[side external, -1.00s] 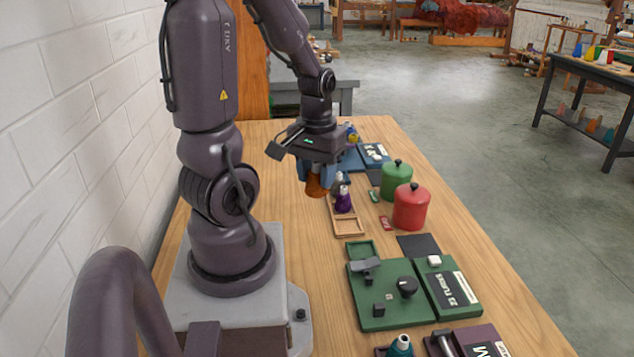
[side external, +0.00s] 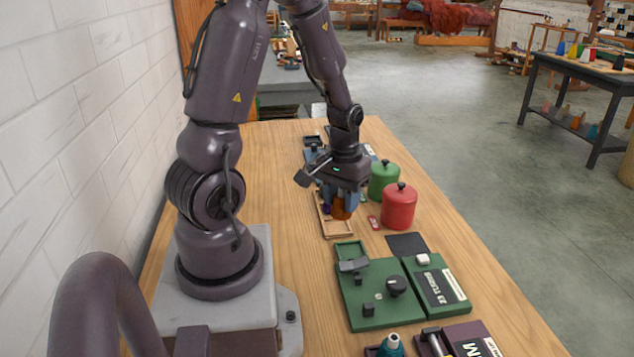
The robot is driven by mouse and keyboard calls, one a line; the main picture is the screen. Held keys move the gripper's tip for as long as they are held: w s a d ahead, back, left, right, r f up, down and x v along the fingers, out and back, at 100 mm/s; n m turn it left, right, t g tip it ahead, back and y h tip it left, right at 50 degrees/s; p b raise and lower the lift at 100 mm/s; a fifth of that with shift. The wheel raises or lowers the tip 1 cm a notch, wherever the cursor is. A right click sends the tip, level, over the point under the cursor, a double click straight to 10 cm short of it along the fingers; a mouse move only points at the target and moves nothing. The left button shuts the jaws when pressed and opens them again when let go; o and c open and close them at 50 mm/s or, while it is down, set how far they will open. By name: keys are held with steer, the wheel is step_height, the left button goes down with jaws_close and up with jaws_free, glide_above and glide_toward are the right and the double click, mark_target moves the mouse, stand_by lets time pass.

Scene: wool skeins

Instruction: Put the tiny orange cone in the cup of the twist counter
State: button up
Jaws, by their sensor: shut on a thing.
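The tiny orange cone (side external: 341,209) is held in my gripper (side external: 342,198), with its lower part showing below the blue fingers. It is above the table, close to the right side of a shallow wooden tray (side external: 338,229). The green board (side external: 372,312) with a black knob, small blocks and a panel reading "TURNS" lies nearer the camera; it looks like the twist counter. A small open green tray (side external: 350,251) adjoins its far left corner. I cannot tell for certain which part is the cup. My gripper is apart from the board.
A red canister (side external: 398,207) and a green canister (side external: 383,181) stand right of my gripper. A purple cone (side external: 326,209) shows partly behind the fingers. A dark mat (side external: 407,244) lies beyond the board. A teal bottle-like thing (side external: 391,345) stands at the front. Bare table lies left of the board.

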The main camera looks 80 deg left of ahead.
steer(key=shift+w+a+f, duration=0.15)
steer(key=shift+w+f, duration=0.35)
steer(key=shift+f, duration=0.8)
steer(key=shift+w+a+f, duration=0.2)
steer(key=shift+w+f, duration=0.25)
steer(key=shift+f, duration=0.85)
steer(key=shift+w+a+f, duration=0.15)
steer(key=shift+w+f, duration=0.35)
steer(key=shift+f, duration=0.8)
steer(key=shift+f, duration=0.45)
steer(key=shift+f, duration=0.65)
steer(key=shift+f, duration=0.55)
steer(key=o, duration=1.4)
steer(key=shift+r, duration=0.1)
